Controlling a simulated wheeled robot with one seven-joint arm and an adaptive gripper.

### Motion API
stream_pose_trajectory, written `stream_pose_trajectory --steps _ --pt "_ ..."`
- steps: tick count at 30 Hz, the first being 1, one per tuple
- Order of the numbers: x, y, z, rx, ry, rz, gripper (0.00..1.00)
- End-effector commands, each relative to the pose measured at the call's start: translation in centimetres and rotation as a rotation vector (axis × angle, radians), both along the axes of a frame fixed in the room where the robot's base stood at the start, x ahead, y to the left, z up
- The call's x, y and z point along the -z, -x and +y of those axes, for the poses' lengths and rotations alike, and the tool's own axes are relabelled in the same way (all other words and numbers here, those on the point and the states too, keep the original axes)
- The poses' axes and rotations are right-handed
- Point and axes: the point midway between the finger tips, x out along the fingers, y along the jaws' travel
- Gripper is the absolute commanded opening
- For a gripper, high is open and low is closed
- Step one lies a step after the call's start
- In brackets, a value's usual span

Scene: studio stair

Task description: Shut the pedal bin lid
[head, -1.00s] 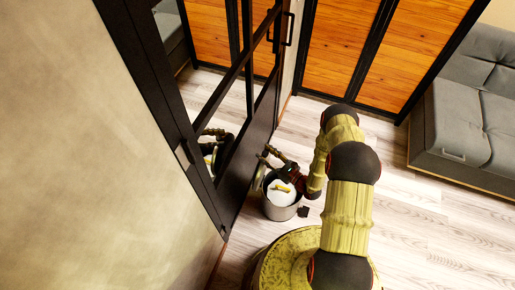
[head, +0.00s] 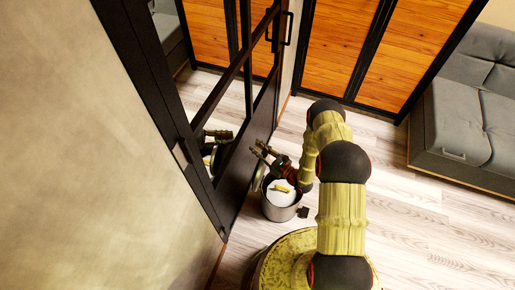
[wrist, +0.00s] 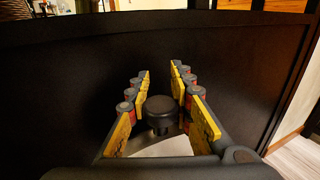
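The pedal bin (head: 280,212) is a grey cylinder with a white inside, standing on the floor beside the dark door. Its lid (head: 259,178) appears raised, a thin edge on the bin's left side near the door. A small dark pedal (head: 303,212) shows at its right. My gripper (head: 259,150) is above and behind the bin, close to the door. In the wrist view my gripper (wrist: 160,70) has its yellow-padded fingers apart. A black round knob (wrist: 161,108) shows between them, above a pale surface; I cannot tell what these belong to.
The dark framed door with glass panes (head: 250,165) stands directly left of the bin and fills most of the wrist view. Wooden panels (head: 335,45) stand at the back. A grey sofa (head: 455,125) is at the right. The floor (head: 400,200) between is clear.

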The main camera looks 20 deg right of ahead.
Motion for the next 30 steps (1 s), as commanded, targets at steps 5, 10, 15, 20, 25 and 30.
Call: stream_pose_trajectory --steps 5,10,15,20,25,30 --pt "0.01 0.01 -0.01 0.000 0.000 0.000 0.10" --pt "0.01 0.01 -0.01 0.000 0.000 0.000 0.00" --pt "0.02 0.02 0.00 0.000 0.000 0.000 0.00" --pt "0.02 0.03 0.01 0.000 0.000 0.000 0.00" --pt "0.03 0.05 0.03 -0.001 -0.001 0.001 0.00" --pt "0.02 0.22 -0.17 0.000 0.000 0.001 0.00"
